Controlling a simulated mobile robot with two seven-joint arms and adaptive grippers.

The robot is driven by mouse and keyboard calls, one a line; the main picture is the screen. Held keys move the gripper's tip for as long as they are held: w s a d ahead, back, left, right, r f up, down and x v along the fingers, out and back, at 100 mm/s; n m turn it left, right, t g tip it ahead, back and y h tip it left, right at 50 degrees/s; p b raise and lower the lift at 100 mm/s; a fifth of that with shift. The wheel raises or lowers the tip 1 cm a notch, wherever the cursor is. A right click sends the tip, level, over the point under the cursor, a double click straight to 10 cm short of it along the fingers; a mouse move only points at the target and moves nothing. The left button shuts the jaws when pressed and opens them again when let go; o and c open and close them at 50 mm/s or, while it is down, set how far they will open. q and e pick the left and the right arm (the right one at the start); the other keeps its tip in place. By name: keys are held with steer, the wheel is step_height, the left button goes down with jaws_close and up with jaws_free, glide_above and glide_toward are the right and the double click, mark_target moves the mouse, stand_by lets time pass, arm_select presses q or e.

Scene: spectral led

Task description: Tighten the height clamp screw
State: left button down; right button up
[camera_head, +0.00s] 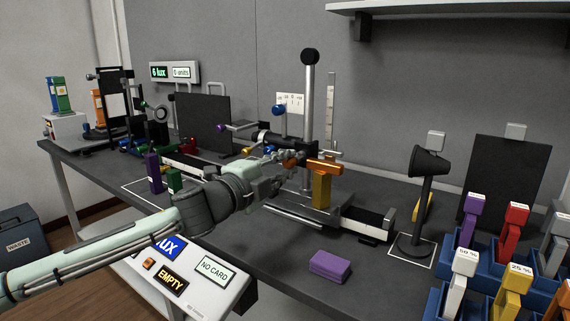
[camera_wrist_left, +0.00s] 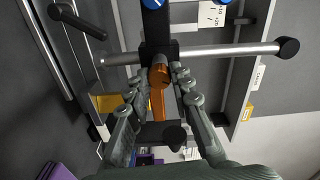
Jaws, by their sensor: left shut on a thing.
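The silver upright post (camera_head: 308,100) with a black cap stands on the bench, and a black clamp body sits around it. An orange clamp screw (camera_wrist_left: 158,78) sticks out of the black clamp in the left wrist view, where the post (camera_wrist_left: 225,50) runs across the picture. My left gripper (camera_head: 288,160) is at the post, and its fingers (camera_wrist_left: 158,92) are closed around the orange screw from both sides. In the head view the fingers largely hide the screw. My right gripper is not in view.
A black lamp-like stand (camera_head: 425,200), a purple block (camera_head: 330,266) and blue bins of coloured cards (camera_head: 480,262) are to the right. The front bench is mostly clear.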

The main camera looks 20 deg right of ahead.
arm_select(q)
steer(key=shift+m, duration=2.3)
steer(key=c, duration=1.3)
jaws_free()
steer(key=v, duration=1.2)
